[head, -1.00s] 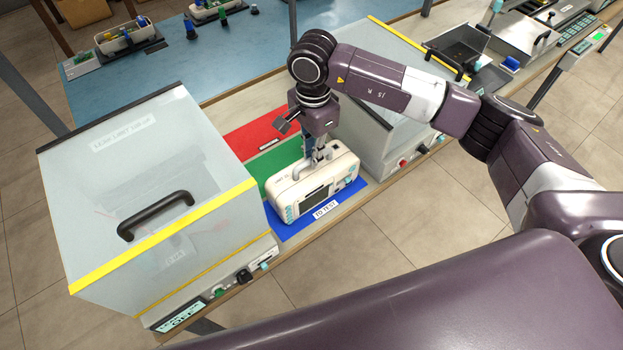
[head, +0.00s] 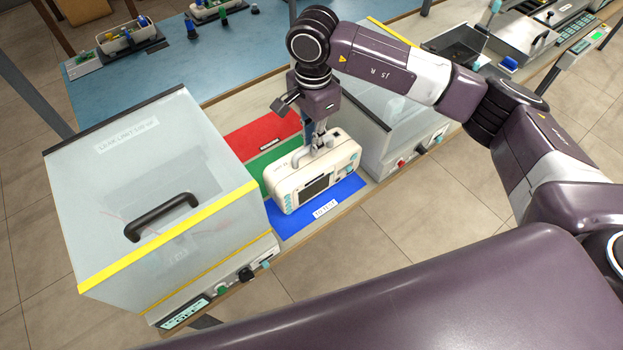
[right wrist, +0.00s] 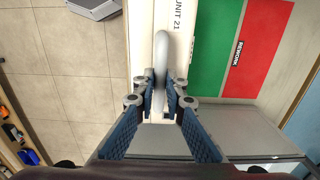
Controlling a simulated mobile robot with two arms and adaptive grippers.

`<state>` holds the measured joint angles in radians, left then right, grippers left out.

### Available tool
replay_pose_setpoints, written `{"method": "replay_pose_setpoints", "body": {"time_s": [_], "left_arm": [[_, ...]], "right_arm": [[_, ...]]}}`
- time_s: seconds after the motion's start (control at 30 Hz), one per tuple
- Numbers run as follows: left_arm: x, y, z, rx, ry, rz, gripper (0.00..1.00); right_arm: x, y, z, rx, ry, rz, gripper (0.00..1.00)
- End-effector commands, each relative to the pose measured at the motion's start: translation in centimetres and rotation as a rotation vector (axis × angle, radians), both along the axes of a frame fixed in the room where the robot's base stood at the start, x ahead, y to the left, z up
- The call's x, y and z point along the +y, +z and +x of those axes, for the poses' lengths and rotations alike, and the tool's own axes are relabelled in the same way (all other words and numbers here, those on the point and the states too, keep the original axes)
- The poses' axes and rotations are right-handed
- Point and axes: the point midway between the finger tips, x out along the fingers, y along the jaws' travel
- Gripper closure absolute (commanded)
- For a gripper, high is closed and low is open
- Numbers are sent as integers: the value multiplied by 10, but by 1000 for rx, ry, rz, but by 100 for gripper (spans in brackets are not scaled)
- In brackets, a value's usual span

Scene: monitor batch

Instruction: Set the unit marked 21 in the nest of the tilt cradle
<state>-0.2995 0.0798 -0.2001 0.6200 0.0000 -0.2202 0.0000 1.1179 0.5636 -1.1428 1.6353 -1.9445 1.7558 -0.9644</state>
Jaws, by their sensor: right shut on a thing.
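The white unit (head: 291,190) has a handle on top and a dark screen on its front. In the right wrist view its top (right wrist: 178,70) reads "UNIT 21". My right gripper (head: 320,147) is shut on its grey handle, seen between the fingers (right wrist: 160,88) in the right wrist view. The unit hangs roughly upright, seemingly just above the blue mat (head: 340,198). I cannot surely tell which fixture is the tilt cradle; a grey tilted fixture (head: 524,38) stands at the far right. My left gripper is not in view.
A large clear-lidded chamber (head: 100,200) with a black handle stands close left of the unit. A second chamber (head: 375,125) stands close right, partly behind my arm. Green (head: 258,165) and red (head: 250,140) mats lie behind. A blue table (head: 150,90) lies beyond.

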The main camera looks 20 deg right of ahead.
Motion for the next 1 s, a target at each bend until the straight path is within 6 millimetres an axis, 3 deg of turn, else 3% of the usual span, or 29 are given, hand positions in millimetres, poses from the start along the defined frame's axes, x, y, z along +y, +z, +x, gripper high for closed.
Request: {"method": "replay_pose_setpoints", "body": {"time_s": [1.0], "left_arm": [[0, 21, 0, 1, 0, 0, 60]], "right_arm": [[0, 56, 1, -4, 0, 1, 100]]}}
